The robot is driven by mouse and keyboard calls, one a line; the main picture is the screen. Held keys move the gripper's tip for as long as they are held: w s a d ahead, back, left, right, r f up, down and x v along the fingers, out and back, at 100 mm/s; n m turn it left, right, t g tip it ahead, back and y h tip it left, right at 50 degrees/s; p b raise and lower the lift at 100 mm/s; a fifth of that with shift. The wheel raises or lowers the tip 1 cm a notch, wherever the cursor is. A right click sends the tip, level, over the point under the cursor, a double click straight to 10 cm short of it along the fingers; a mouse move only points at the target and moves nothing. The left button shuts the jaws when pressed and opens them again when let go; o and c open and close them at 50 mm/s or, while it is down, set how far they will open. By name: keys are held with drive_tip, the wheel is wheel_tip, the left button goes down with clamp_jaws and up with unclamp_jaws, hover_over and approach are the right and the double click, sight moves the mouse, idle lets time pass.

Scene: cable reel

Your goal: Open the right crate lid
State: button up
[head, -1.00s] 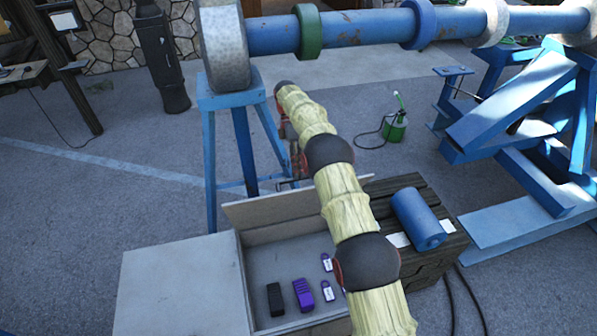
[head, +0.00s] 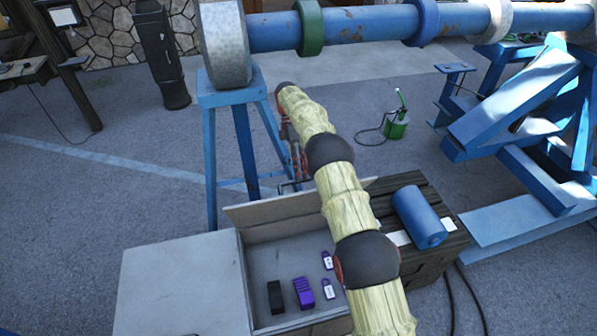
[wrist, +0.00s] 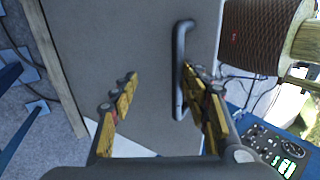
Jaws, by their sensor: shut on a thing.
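The grey crate's right compartment (head: 262,258) stands open in the head view. Its right lid (head: 250,213) is raised behind the opening, partly hidden by my arm. The closed left lid (head: 175,285) lies flat beside it. In the wrist view a pale lid panel (wrist: 110,45) fills the middle, with a dark bar handle (wrist: 180,60). My gripper (wrist: 160,75) is at this handle and shut on it; the handle lies close to the right finger. In the head view, my arm crosses the crate and my fingers cannot be made out.
A dark wooden crate (head: 430,265) with a blue roll (head: 420,216) stands close on the right. A blue trestle (head: 235,135) stands behind. Open pavement (head: 90,210) lies left.

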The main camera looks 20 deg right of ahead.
wheel_tip(320, 180, up, 10)
idle(0.6)
drive_tip(key=shift+r, duration=0.1)
drive_tip(key=s+r+m+t+b, duration=0.3)
drive_tip(key=s+r+m+b, duration=0.25)
drive_tip(key=s+r, duration=0.2)
drive_tip(key=s+r+m+t+b, duration=0.2)
drive_tip(key=s+m+t+b, duration=0.3)
drive_tip(key=s, duration=0.7)
drive_tip(key=s+f+m+t+b, duration=0.2)
drive_tip(key=s+f+b, duration=0.3)
drive_tip(key=s, duration=0.6)
drive_tip(key=s+f+m+t+b, duration=0.2)
drive_tip(key=s+f+m+b, duration=0.3)
drive_tip(key=s+f, duration=0.5)
drive_tip(key=shift+s+a, duration=0.35)
drive_tip(key=shift+s, duration=0.25)
